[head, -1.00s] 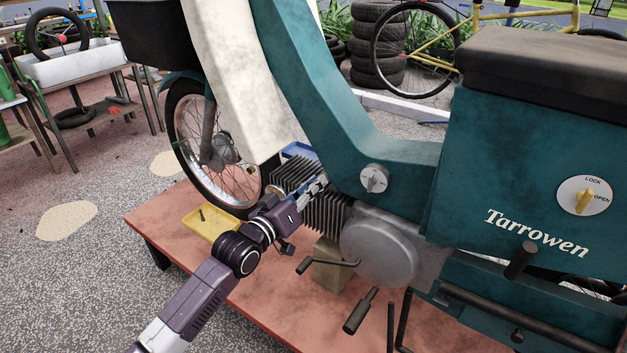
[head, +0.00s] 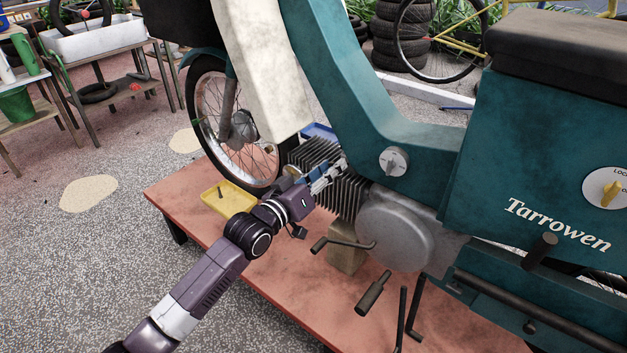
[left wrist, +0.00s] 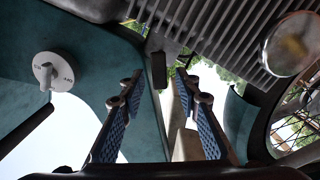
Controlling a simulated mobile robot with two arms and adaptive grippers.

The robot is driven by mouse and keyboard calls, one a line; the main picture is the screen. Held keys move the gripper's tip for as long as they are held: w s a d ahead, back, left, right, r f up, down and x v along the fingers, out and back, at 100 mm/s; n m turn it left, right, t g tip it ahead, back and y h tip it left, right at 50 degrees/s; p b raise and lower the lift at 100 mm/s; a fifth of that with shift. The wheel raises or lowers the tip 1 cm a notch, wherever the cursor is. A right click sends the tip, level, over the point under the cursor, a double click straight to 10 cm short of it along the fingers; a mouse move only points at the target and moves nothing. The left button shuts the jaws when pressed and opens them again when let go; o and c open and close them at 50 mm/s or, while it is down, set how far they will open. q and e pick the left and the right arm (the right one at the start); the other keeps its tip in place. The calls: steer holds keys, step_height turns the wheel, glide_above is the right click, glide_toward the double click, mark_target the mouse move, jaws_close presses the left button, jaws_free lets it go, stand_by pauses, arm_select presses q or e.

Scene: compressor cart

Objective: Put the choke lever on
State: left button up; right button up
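My left gripper (head: 328,177) is at the finned engine cylinder (head: 350,198) of the teal moped, low on its near side. In the left wrist view its two blue-padded fingers are apart with nothing between the pads. A small dark tab (left wrist: 158,69), which looks like the choke lever, hangs from a grey part under the fins. It appears between the fingertips and seems a little beyond them; I cannot tell whether either touches it. In the head view the gripper hides this spot. My right gripper is in neither view.
A white round dial (head: 394,161) is on the teal frame; it also shows in the left wrist view (left wrist: 53,70). A second dial with a yellow knob (head: 606,190) is on the side panel. A yellow tray (head: 229,199) lies on the red platform (head: 285,265). A pedal lever (head: 343,243) sticks out below the engine.

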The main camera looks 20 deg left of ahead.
arm_select(q)
steer(key=v, duration=1)
steer(key=shift+s, duration=0.35)
steer(key=shift+a, duration=0.15)
